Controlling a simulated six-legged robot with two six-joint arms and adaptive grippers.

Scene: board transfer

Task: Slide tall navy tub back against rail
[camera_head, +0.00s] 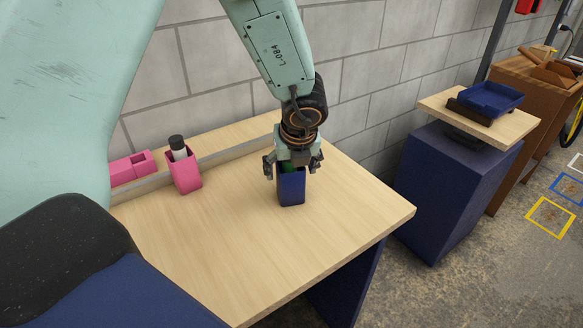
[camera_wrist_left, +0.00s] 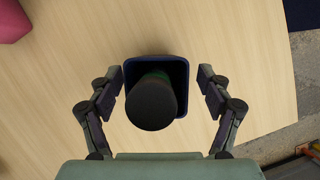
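The tall navy tub (camera_head: 291,188) stands upright on the wooden table, some way in front of the rail (camera_head: 223,156). A dark-capped bottle (camera_wrist_left: 151,101) with some green on it stands inside the tub. My left gripper (camera_head: 292,166) points down over the tub. In the left wrist view, the tub's rim (camera_wrist_left: 183,66) lies between the fingers, with a gap showing on both sides. The gripper is open. My right gripper is not in view.
A tall pink tub (camera_head: 185,172) holding a dark-capped bottle stands near the rail at left. A low pink box (camera_head: 131,167) lies behind it. The tabletop (camera_head: 215,240) is bare in front. A navy cabinet (camera_head: 452,190) with a blue tray (camera_head: 491,98) stands right, across a gap.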

